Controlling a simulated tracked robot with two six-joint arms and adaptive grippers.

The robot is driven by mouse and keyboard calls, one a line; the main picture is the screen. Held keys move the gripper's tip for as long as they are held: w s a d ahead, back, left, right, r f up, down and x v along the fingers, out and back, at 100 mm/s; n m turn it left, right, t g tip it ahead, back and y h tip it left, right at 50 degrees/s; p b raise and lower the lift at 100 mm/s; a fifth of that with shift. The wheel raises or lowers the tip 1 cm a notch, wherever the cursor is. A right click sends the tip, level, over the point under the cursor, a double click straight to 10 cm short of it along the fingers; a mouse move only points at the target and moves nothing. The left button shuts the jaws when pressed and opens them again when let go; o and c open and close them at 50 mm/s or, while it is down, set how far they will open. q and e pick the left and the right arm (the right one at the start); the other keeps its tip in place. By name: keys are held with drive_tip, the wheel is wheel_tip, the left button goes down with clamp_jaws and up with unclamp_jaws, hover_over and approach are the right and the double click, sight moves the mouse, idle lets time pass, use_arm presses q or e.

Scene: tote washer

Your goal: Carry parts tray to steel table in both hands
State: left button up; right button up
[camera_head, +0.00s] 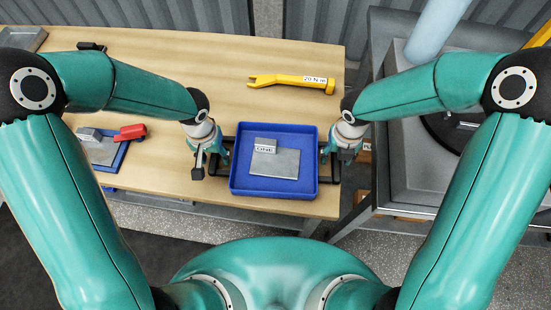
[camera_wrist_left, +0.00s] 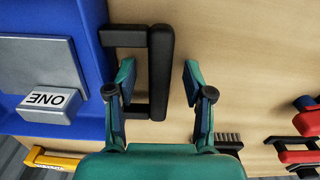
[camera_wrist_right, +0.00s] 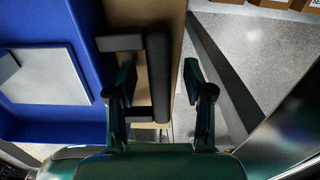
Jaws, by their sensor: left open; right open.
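The blue parts tray (camera_head: 322,185) lies on the wooden table near its front right corner, with a black handle on each side. A grey plate (camera_head: 287,165) and a small block labelled ONE (camera_head: 265,144) are in it. My left gripper (camera_head: 213,160) is open at the left handle (camera_wrist_left: 160,70); in the left wrist view its fingers (camera_wrist_left: 158,82) stand either side of the handle's bar. My right gripper (camera_head: 335,155) is open at the right handle (camera_wrist_right: 158,75); its fingers (camera_wrist_right: 158,82) also appear either side of the bar. I cannot tell whether either touches.
Grey metal equipment (camera_head: 405,160) stands right, past a gap showing the floor.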

use_arm(q)
drive_tip(key=shift+f, duration=0.35)
use_arm(e)
drive_tip(key=shift+f, duration=0.35)
use_arm(q)
clamp_jaws()
use_arm(e)
clamp_jaws()
